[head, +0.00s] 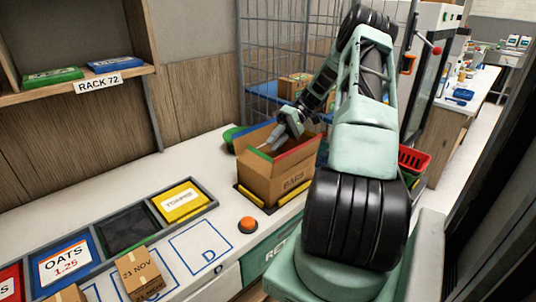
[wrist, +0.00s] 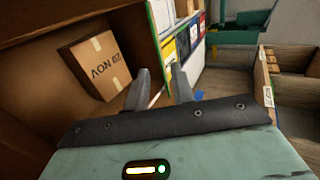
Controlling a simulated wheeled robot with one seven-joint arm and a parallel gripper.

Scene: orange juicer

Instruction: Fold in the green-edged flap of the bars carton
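The bars carton (head: 272,185) stands open on the bench, its flaps upright, with red and blue edges showing. The green-edged flap (head: 262,154) stands up at the carton's left side. In the wrist view the green-edged flap (wrist: 140,30) rises past my fingertips, its green edge running down towards the gap between them. My gripper (head: 282,139) is over the carton's opening, tilted down. In the wrist view my gripper (wrist: 160,78) has its two fingers apart, holding nothing visible. I cannot tell whether a finger touches the flap. A small box (wrist: 95,65) lies inside the carton.
Yellow pieces (head: 250,195) flank the carton's base. An orange button (head: 248,224) is in front. Bins with a yellow pack (head: 182,201) and an oats pack (head: 66,265) line the left. A wire cage (head: 285,50) stands behind, a red basket (head: 413,159) right.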

